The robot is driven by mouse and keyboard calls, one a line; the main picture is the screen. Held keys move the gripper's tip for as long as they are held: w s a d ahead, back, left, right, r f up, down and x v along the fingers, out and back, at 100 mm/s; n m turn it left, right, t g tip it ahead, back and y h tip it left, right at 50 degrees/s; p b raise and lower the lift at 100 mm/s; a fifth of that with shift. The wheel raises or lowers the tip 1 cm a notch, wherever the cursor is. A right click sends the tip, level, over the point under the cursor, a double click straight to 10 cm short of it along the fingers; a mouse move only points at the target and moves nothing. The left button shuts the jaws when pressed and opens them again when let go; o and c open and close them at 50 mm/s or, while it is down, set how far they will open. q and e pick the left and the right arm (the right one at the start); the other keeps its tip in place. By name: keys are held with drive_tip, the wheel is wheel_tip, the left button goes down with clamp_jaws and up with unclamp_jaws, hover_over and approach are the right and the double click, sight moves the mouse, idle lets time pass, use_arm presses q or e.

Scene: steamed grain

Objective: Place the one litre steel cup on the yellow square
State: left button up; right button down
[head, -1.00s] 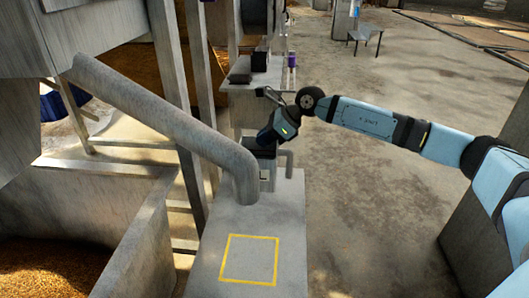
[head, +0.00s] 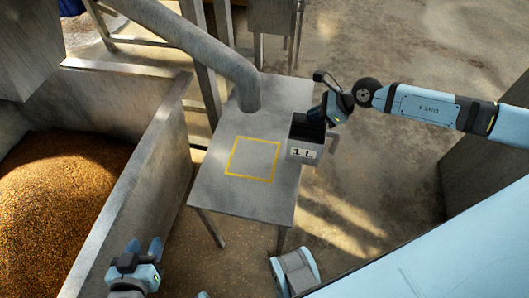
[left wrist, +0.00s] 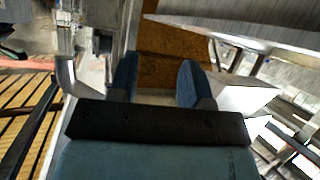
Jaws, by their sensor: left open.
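The one litre steel cup (head: 304,153) is a grey square box with a dark inside and a "1 L" label. In the head view it is at the table's right edge, partly beyond it, right of the yellow square (head: 233,176). My right gripper (head: 323,116) is at the cup's far right side and appears shut on it; its fingertips are hidden. The square is an empty yellow outline on the grey table. My left gripper (head: 144,247) is open and empty at lower left, away from the cup; its two fingers also show in the left wrist view (left wrist: 155,82).
A walled bin of grain (head: 65,185) lies left of the table. Open concrete floor (head: 400,50) lies to the right.

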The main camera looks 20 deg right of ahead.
sight(320, 127)
drive_tip(key=s, duration=0.2)
drive_tip(key=s+f, duration=0.1)
drive_tip(key=shift+d+f+p, duration=0.1)
drive_tip(key=shift+d+p, duration=0.15)
drive_tip(key=shift+p, duration=0.05)
drive_tip(key=shift+s+a+f, duration=0.1)
drive_tip(key=shift+s+a, duration=0.05)
drive_tip(key=shift+s, duration=0.05)
use_arm(q)
drive_tip(key=shift+s+d+f+g+b, duration=0.3)
drive_tip(key=shift+s+f+b, duration=0.2)
drive_tip(key=shift+b, duration=0.15)
use_arm(e)
drive_tip(key=w+a+f, duration=0.3)
drive_tip(key=w+a, duration=0.6)
drive_tip(key=a, duration=0.5)
drive_tip(key=shift+w+a+f, duration=0.25)
drive_tip(key=shift+w+f, duration=0.15)
use_arm(q)
drive_tip(key=shift+a, duration=0.1)
